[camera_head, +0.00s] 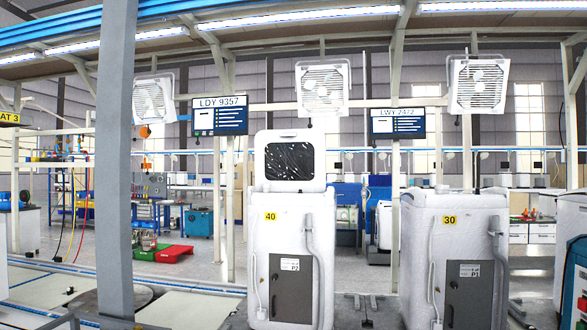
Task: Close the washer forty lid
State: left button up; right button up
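Washer forty (292,240) is a white upright machine near the middle, with a yellow 40 label on its front. Its lid (312,180) is white with a dark, speckled window and stands raised, upright above the top of the washer. The lid is open. A grey panel and a grey hose are on the washer's front. Neither of my grippers can be made out in the head view, and nothing touches the lid.
Washer thirty (455,245), with a yellow 30 label, stands to the right, with a floor gap between the two. A grey post (115,170) rises at the left. Red and green trays (170,254) lie on the floor behind. Fans hang above.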

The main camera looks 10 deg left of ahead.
aim_at(290, 160)
jog(key=i+j, duration=0.1)
jog(key=i, duration=0.75)
